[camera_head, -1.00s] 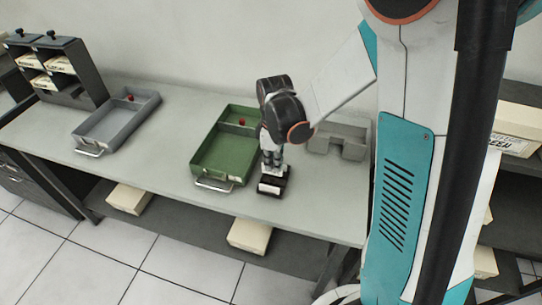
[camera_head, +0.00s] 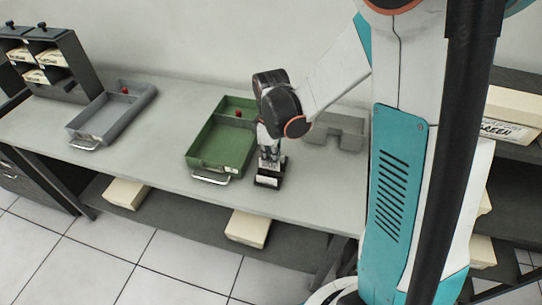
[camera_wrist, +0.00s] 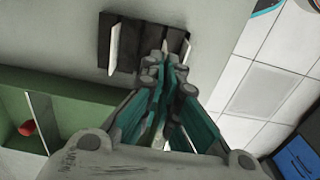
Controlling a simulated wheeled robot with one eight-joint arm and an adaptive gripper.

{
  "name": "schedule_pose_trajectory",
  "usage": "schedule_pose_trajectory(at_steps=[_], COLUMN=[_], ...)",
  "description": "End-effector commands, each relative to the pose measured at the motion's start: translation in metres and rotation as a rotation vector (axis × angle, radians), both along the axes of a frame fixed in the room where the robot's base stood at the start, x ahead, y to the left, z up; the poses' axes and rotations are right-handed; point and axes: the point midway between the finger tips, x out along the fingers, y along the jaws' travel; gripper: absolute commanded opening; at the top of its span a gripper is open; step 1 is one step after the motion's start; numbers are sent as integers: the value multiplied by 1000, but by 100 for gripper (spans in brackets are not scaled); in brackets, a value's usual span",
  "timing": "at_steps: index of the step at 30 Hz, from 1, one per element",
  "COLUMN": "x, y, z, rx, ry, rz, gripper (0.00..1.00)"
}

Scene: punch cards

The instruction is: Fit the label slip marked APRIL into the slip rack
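The slip rack (camera_head: 268,181) is a small black block with slots, on the table right of the green tray. It also shows in the wrist view (camera_wrist: 130,62), with a white slip (camera_wrist: 114,48) standing in its left slot. My gripper (camera_head: 269,160) points down right over the rack. In the wrist view its fingertips (camera_wrist: 166,66) are close together at the rack's right part. A thin pale edge shows between them, which looks like a label slip held edge-on. The fingers hide most of it, and I cannot read APRIL anywhere.
A green tray (camera_head: 192,158) with a red knob stands just left of the rack. A grey tray (camera_head: 73,130) and a dark pigeonhole cabinet (camera_head: 72,62) stand further left. A grey block (camera_head: 348,128) is behind the arm on the right. The table front is clear.

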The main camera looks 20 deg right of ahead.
Motion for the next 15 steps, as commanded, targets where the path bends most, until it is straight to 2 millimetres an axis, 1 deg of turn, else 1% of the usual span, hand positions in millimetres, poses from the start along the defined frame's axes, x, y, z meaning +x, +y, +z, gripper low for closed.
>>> schedule_pose_trajectory(at_steps=[3,15], x=[0,0], y=[0,0], z=[-7,-23], rx=[0,0], ry=[0,0], rz=[0,0], gripper=[0,0])
